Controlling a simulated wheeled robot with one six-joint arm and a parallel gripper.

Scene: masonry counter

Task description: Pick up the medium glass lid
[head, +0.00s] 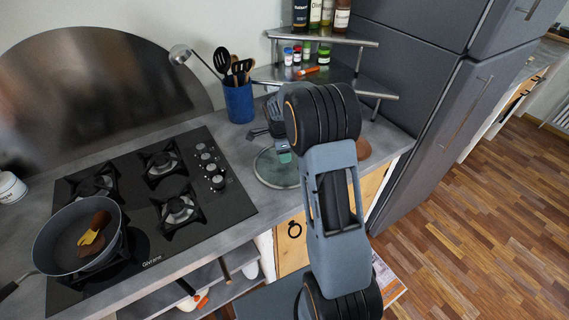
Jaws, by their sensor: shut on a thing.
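The glass lid (268,174), round and see-through with a thin rim, is on or just above the grey counter, right of the stove. My gripper (282,155) is over its middle, pointing down, and is shut on the lid, apparently at its knob. My arm covers the lid's right side and hides most of the fingers. I cannot tell whether the lid touches the counter.
A gas stove (237,203) with a frying pan (50,240) is on the left. A blue utensil holder (239,103) stands behind the lid. A metal corner shelf (345,87) with jars and bottles is at the back. A tall grey fridge (425,130) bounds the right.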

